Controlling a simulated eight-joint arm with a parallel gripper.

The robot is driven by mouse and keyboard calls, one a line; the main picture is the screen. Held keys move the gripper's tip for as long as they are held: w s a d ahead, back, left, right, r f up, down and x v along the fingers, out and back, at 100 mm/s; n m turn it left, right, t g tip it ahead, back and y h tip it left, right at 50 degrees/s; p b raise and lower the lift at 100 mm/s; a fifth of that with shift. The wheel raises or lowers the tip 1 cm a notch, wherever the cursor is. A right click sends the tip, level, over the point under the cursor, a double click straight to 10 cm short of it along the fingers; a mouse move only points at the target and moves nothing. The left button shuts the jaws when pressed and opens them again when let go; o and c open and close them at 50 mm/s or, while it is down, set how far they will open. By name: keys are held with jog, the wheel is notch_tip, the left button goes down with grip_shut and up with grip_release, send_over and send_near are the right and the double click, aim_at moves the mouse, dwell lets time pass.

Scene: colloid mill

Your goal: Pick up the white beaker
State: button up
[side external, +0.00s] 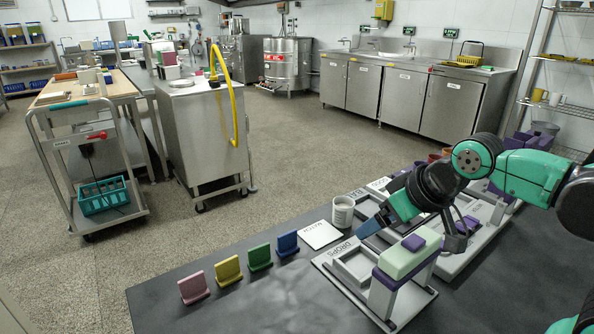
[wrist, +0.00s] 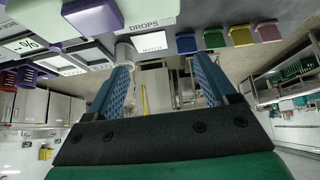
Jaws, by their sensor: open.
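The white beaker (side external: 343,212) stands upright on the dark table, behind the grey DROPS tray and beside the white MATCH card. In the wrist view, my gripper (wrist: 161,64) is open and empty. The beaker (wrist: 125,51) lies beyond the left fingertip there, which partly covers it. I cannot tell whether the finger touches it.
A grey DROPS tray (side external: 352,267) and a pale green and purple block on a stand (side external: 404,257) are close to the gripper. The white MATCH card (side external: 320,234) lies left of the beaker. Pink (side external: 194,288), yellow (side external: 228,271), green and blue holders line the table's far edge.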

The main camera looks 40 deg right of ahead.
jog(key=w+d+r+g, duration=0.2)
jog(key=w, duration=0.3)
jog(key=n+g, duration=0.3)
send_near(343, 209)
jog(key=a, duration=0.1)
jog(key=shift+n+g, duration=0.3)
jog(key=shift+g, duration=0.6)
jog(key=w+d+f, duration=0.1)
jog(key=w+f, duration=0.1)
jog(key=f, duration=0.1)
jog(key=w+d+f, duration=0.1)
jog(key=f, duration=0.1)
jog(key=shift+w+d+f, duration=0.1)
jog(key=shift+d+f, duration=0.15)
jog(key=shift+d, duration=0.1)
jog(key=shift+f, duration=3.05)
jog(key=c, duration=1)
